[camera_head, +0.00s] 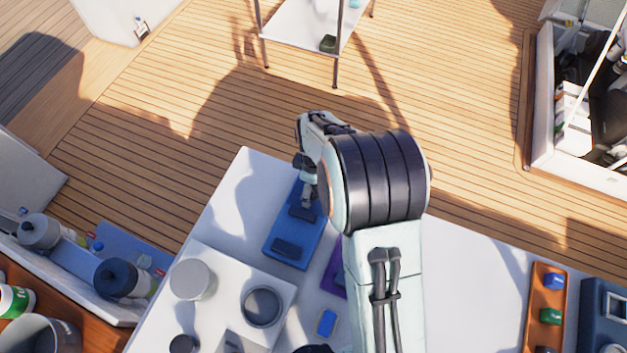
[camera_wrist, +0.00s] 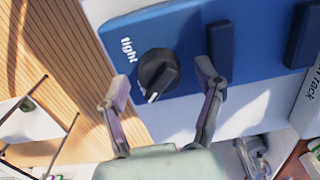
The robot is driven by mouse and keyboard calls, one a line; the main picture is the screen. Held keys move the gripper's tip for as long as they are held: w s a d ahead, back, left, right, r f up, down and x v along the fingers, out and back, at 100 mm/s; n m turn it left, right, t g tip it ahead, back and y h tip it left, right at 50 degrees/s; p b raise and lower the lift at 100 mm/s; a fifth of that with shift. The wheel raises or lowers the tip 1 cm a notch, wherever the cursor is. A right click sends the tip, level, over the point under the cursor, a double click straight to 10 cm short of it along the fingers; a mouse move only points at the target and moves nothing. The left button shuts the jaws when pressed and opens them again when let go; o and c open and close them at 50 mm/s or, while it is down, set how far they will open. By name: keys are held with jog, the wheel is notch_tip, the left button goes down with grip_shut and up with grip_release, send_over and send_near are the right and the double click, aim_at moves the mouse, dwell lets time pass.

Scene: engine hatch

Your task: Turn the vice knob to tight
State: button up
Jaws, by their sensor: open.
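The blue vice (camera_head: 283,247) lies flat on the white worktop, with dark jaw blocks on it. In the wrist view, its black round knob (camera_wrist: 158,68) sits near the left end of the blue base (camera_wrist: 185,28). The white word "tight" is printed at the knob's upper left. The knob's white pointer mark faces down and slightly left, away from that word. My gripper (camera_wrist: 163,82) is open, its fingers apart on either side of the knob's lower part in the picture. Whether they touch it, I cannot tell. In the head view, my gripper (camera_head: 308,190) is over the vice's far end and the knob is hidden.
A raised white block with a grey cylinder (camera_head: 192,279) and a round cup (camera_head: 262,306) stands left of my arm. A purple item (camera_head: 335,280) is partly behind my arm. An orange tray (camera_head: 545,310) lies at right. Wooden deck surrounds the worktop.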

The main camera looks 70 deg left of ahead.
jog(key=c, duration=1.2)
jog(key=shift+o, duration=0.2)
jog(key=shift+m, duration=0.3)
jog(key=m, duration=1.2)
jog(key=shift+m, duration=1.8)
